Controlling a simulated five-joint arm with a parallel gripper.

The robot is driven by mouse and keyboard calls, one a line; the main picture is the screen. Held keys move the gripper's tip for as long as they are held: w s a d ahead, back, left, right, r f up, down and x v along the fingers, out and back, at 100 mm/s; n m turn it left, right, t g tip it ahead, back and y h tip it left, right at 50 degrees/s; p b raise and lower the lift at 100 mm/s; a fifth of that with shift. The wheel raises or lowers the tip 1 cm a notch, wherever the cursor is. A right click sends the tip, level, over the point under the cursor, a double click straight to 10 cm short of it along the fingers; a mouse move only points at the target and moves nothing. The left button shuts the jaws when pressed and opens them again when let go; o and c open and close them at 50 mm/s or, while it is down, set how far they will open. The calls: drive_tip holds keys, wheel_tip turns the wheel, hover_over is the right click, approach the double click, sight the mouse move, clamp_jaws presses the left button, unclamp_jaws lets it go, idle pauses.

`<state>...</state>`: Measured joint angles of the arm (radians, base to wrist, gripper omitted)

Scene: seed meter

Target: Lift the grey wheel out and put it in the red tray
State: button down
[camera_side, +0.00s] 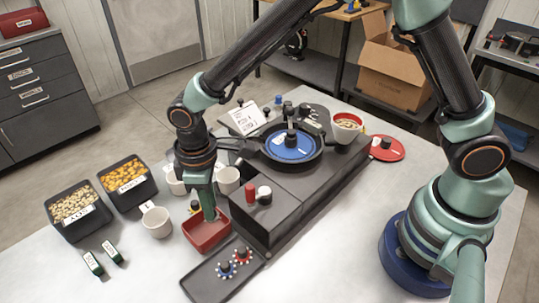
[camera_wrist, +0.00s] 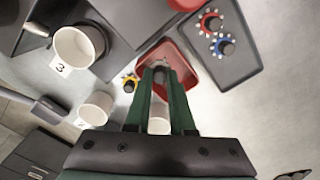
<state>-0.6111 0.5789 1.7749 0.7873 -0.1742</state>
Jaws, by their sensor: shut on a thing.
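My gripper (camera_side: 210,217) points down with its fingertips low in the red tray (camera_side: 196,240). In the wrist view the green fingers (camera_wrist: 161,74) are close together over the tray (camera_wrist: 186,78), shut on a small grey piece, which I take to be the grey wheel (camera_wrist: 160,76). The fingers and tray wall hide most of it, and I cannot tell whether it touches the tray floor. The blue disc (camera_side: 291,147) sits in the round dark housing on the seed meter.
A dark tray (camera_side: 204,286) in front holds a red wheel (camera_wrist: 211,21) and a blue wheel (camera_wrist: 222,47). White cups (camera_side: 157,222) and two seed bins (camera_side: 128,182) stand left. The dark meter base (camera_side: 282,212) is close on the right.

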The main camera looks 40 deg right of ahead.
drive_tip(key=c, duration=0.7)
unclamp_jaws()
drive_tip(key=shift+r, duration=0.15)
wheel_tip(320, 180, up, 12)
drive_tip(key=s+d+r+m+t, duration=0.2)
drive_tip(key=d+m, duration=0.1)
drive_tip(key=d, duration=0.5)
drive_tip(key=s+d+r+m+t, duration=0.1)
drive_tip(key=s+d+r+m, duration=0.1)
drive_tip(key=d, duration=0.6)
drive_tip(key=s+d+r+m+t, duration=0.2)
drive_tip(key=s+d+r+m, duration=0.1)
drive_tip(key=d, duration=0.6)
drive_tip(key=shift+m+t, duration=0.3)
drive_tip(key=shift+m, duration=0.2)
